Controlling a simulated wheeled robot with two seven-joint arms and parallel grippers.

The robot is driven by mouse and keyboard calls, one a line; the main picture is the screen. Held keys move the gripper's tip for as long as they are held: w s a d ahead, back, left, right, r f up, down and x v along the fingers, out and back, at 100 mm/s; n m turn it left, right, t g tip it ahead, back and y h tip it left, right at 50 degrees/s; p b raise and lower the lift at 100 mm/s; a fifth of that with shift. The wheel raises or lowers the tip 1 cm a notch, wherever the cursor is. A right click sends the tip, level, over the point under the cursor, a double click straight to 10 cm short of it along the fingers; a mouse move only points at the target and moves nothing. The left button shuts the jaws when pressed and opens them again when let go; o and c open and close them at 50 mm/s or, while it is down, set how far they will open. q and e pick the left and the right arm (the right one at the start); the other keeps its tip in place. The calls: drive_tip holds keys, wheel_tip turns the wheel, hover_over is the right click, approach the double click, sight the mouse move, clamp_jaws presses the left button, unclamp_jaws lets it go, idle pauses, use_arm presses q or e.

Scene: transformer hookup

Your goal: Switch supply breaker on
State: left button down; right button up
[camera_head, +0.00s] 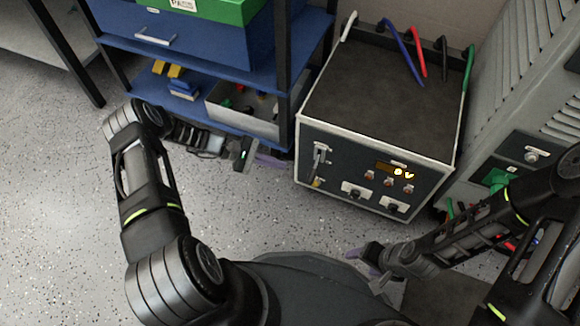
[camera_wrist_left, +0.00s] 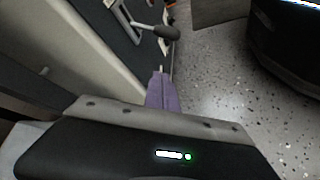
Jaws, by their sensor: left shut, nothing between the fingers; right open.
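The supply breaker (camera_head: 319,158) is a pale plate with a lever on the left side of the grey cabinet's dark front panel (camera_head: 345,150). In the left wrist view, its lever (camera_wrist_left: 148,29) sticks out from the panel and ends in a dark grip (camera_wrist_left: 166,32). My left gripper (camera_head: 275,161) is left of the cabinet, with its purple fingers (camera_wrist_left: 161,92) shut and empty. In the wrist view the fingertips point toward the lever and appear apart from it. My right gripper (camera_head: 364,254) is open, low in front of the cabinet.
The panel has a lit orange display (camera_head: 397,171), seemingly reading 0V, with knobs and sockets. Coloured leads (camera_head: 416,52) hang at the cabinet's back. A blue shelf (camera_head: 215,60) with a grey bin (camera_head: 240,118) stands close behind my left arm. Speckled floor lies open at left.

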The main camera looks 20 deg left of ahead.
sight(314, 168)
use_arm(q)
drive_tip(key=d+b, duration=0.2)
drive_tip(key=d, duration=0.7)
drive_tip(key=shift+f, duration=0.35)
use_arm(e)
wheel_tip(314, 168, down, 2)
drive_tip(key=shift+w+f, duration=0.15)
